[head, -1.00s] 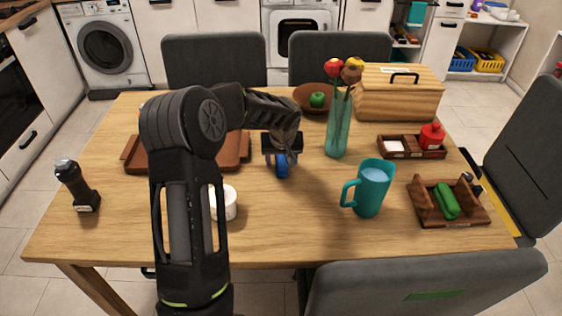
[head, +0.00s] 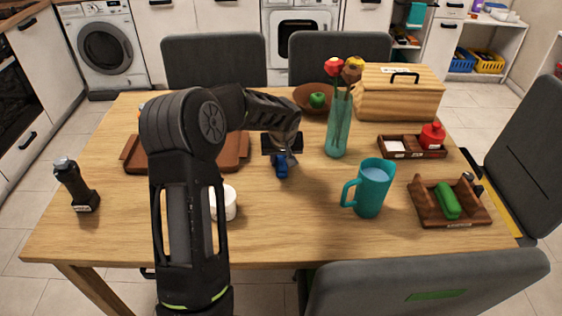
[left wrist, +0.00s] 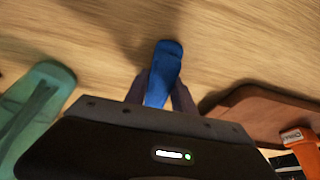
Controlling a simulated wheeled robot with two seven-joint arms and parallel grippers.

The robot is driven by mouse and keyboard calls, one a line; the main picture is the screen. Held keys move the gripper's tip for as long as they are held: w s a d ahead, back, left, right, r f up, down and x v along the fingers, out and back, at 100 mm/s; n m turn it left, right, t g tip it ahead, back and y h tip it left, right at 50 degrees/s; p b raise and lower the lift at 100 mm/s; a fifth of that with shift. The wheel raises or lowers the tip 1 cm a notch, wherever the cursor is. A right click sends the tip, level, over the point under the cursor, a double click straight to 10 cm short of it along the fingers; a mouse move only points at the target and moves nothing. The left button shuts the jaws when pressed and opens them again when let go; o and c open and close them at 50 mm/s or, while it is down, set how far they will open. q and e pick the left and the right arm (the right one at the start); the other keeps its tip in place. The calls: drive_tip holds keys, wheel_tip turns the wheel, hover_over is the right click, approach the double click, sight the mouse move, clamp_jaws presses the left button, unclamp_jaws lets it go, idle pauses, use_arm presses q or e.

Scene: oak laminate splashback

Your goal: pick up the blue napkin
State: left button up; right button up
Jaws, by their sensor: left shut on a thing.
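The blue napkin (head: 282,168) is a small rolled blue shape under my left gripper (head: 283,158), near the middle of the wooden table. In the left wrist view the napkin (left wrist: 164,70) sticks out from between the two fingertips of my left gripper (left wrist: 159,92). The fingers are shut on it. How far it is above the table top, if at all, I cannot tell. The gripper hides part of the napkin. My right gripper is not in view.
A glass vase with flowers (head: 338,125) stands right of the gripper, and a teal pitcher (head: 372,188) nearer. A brown tray (head: 133,155) lies left, partly behind my arm, with a white cup (head: 230,203) nearby. A green napkin (head: 446,201) sits in a wooden holder (head: 477,215) at right.

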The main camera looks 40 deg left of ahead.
use_arm(q)
clamp_jaws()
drive_tip(key=shift+r+p, duration=0.35)
drive_tip(key=shift+p, duration=0.2)
wheel_tip(320, 180, up, 10)
drive_tip(key=shift+f+b, duration=0.15)
drive_tip(key=shift+b, duration=0.2)
